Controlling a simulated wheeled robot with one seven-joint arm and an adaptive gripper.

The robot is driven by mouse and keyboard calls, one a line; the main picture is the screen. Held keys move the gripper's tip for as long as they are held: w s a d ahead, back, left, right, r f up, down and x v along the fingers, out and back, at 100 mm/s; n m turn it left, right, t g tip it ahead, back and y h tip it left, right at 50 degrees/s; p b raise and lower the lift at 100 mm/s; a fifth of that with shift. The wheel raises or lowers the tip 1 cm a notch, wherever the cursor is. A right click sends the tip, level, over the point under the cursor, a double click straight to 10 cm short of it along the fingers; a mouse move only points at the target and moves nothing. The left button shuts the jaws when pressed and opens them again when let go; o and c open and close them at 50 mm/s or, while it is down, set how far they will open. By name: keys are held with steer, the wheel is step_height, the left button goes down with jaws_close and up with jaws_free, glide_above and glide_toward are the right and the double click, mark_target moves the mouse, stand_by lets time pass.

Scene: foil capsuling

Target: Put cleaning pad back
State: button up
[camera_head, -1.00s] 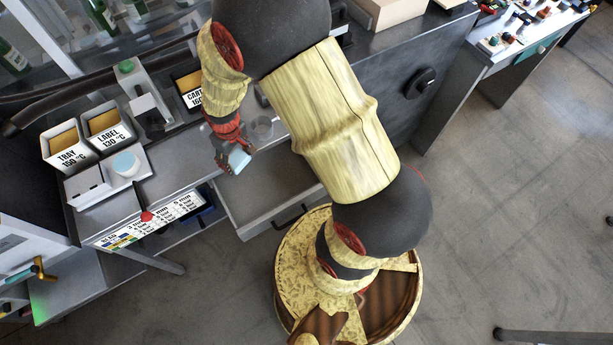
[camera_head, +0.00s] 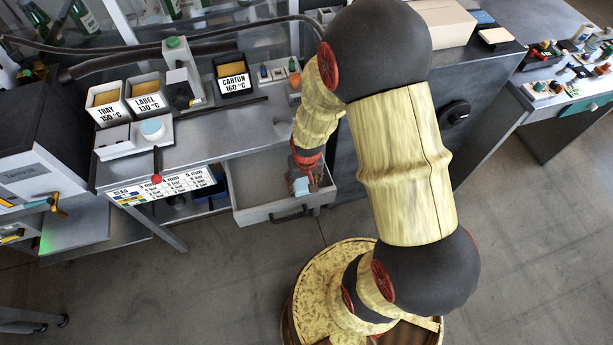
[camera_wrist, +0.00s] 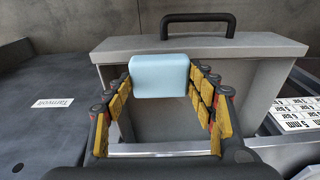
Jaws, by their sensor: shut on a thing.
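The cleaning pad, a light blue rounded block (camera_head: 301,186), is held between the fingertips of my gripper (camera_head: 306,172). In the wrist view the pad (camera_wrist: 160,76) sits between both yellow-padded fingers. My gripper is shut on it. An open grey drawer (camera_head: 262,203) lies under my gripper, and the pad is over it towards its front and right. The drawer's front wall and black handle (camera_wrist: 197,20) show beyond the pad in the wrist view. The pad looks held above the drawer floor; its exact height is unclear. My arm hides part of the drawer.
A grey cabinet (camera_head: 345,165) stands right of the drawer. Open floor lies in front.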

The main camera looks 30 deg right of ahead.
steer(key=w+d+f, duration=0.1)
steer(key=w+f, duration=0.1)
steer(key=w+d+f+b, duration=0.1)
steer(key=w+d+f, duration=0.1)
steer(key=w, duration=0.1)
steer(key=w+d+f+b, duration=0.1)
steer(key=w+d+f, duration=0.1)
steer(key=f, duration=0.1)
steer(key=shift+w+f, duration=0.1)
steer(key=shift+w, duration=0.2)
steer(key=shift+w+d+f, duration=0.3)
steer(key=shift+w+f, duration=0.15)
steer(key=shift+f, duration=0.1)
steer(key=shift+w+f+b, duration=0.1)
steer(key=shift+f+b, duration=0.45)
steer(key=shift+f, duration=1)
steer(key=shift+f, duration=0.1)
steer(key=o, duration=1.2)
steer(key=shift+c, duration=0.2)
steer(key=shift+o, duration=0.4)
